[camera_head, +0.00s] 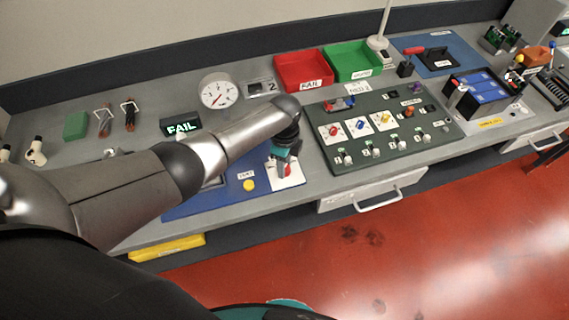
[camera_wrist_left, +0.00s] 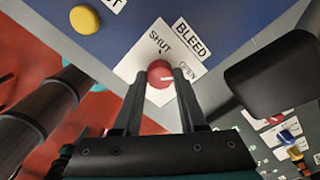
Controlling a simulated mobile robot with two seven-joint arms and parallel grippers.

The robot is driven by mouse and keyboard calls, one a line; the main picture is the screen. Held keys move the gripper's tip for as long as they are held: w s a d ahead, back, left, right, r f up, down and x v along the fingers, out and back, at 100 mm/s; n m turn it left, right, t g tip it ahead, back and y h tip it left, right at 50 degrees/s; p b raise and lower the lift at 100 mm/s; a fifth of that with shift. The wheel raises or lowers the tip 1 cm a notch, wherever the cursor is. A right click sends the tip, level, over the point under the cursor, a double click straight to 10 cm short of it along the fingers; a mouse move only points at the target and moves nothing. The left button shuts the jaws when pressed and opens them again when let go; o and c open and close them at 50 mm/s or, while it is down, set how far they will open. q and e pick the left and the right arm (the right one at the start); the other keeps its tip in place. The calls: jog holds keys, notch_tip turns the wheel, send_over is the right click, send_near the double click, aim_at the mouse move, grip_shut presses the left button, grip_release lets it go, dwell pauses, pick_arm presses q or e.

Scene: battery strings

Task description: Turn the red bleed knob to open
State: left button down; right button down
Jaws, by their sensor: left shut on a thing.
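The red bleed knob (camera_wrist_left: 160,73) sits on a white plate (camera_wrist_left: 130,68) labelled BLEED, with the marks SHUT and OPEN. My left gripper (camera_wrist_left: 160,76) is shut on the knob, one finger on each side. The knob's pale pointer line lies to the right, roughly toward OPEN; its exact angle is hard to tell. In the head view the knob (camera_head: 287,170) shows partly below the left gripper (camera_head: 284,164), which reaches down over the plate at the right end of the blue panel (camera_head: 215,199). My right gripper is not in view.
A yellow button (camera_head: 249,185) is left of the plate. A dark green board (camera_head: 349,161) with several knobs and switches stands close on the right. A display (camera_head: 181,126) reads FAIL beside a round gauge (camera_head: 217,91). Red (camera_head: 303,69) and green (camera_head: 352,61) trays stand behind.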

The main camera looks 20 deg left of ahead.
pick_arm(q)
jog(key=shift+m, duration=0.6)
jog(key=shift+c, duration=2.3)
grip_release()
notch_tip(320, 180, up, 15)
jog(key=p, duration=0.2)
jog(key=shift+r, duration=0.1)
